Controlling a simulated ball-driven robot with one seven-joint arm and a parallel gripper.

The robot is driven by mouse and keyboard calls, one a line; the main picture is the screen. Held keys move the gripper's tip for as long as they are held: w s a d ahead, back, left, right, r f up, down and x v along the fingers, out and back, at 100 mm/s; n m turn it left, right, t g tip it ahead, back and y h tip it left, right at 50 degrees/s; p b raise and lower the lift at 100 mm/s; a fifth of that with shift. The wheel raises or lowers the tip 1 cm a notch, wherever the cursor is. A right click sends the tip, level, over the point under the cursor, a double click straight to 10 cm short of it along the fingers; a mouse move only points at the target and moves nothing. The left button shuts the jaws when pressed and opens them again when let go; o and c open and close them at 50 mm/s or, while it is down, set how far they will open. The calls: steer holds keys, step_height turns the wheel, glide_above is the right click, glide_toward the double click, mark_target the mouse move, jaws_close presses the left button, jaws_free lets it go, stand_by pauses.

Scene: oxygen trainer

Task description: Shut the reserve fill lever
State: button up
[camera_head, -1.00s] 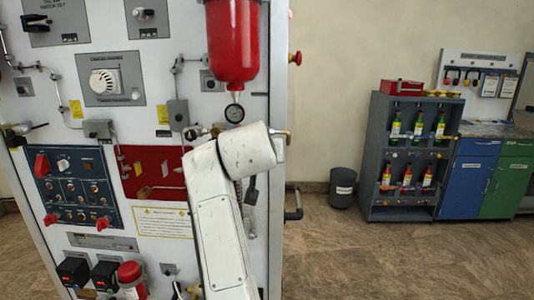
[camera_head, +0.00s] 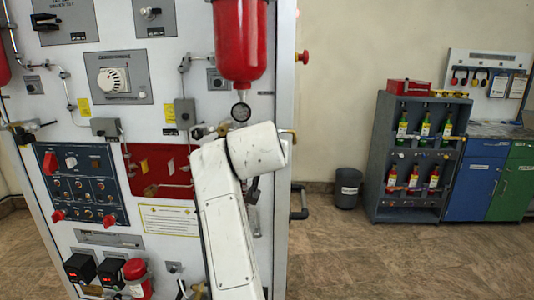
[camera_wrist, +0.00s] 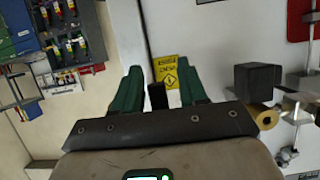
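My gripper (camera_wrist: 160,82) has two green fingers, spread apart with a gap between them. In the wrist view a dark upright piece (camera_wrist: 157,96) shows in this gap, in front of a yellow warning label (camera_wrist: 168,70). I cannot tell whether it is the reserve fill lever or whether a finger touches it. My arm covers part of the panel under the gauge and hides my gripper there. No lever is clearly marked as reserve fill.
A black box and a brass fitting (camera_wrist: 266,118) sit close to the right finger. A grey bottle shelf (camera_head: 388,150) and a bin (camera_head: 347,190) stand further right. Open floor lies before them.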

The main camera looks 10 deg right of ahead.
steer(key=shift+s+r, duration=0.1)
steer(key=b+v, duration=0.1)
steer(key=v, duration=0.9)
steer(key=shift+s, duration=0.3)
steer(key=shift+r, duration=0.1)
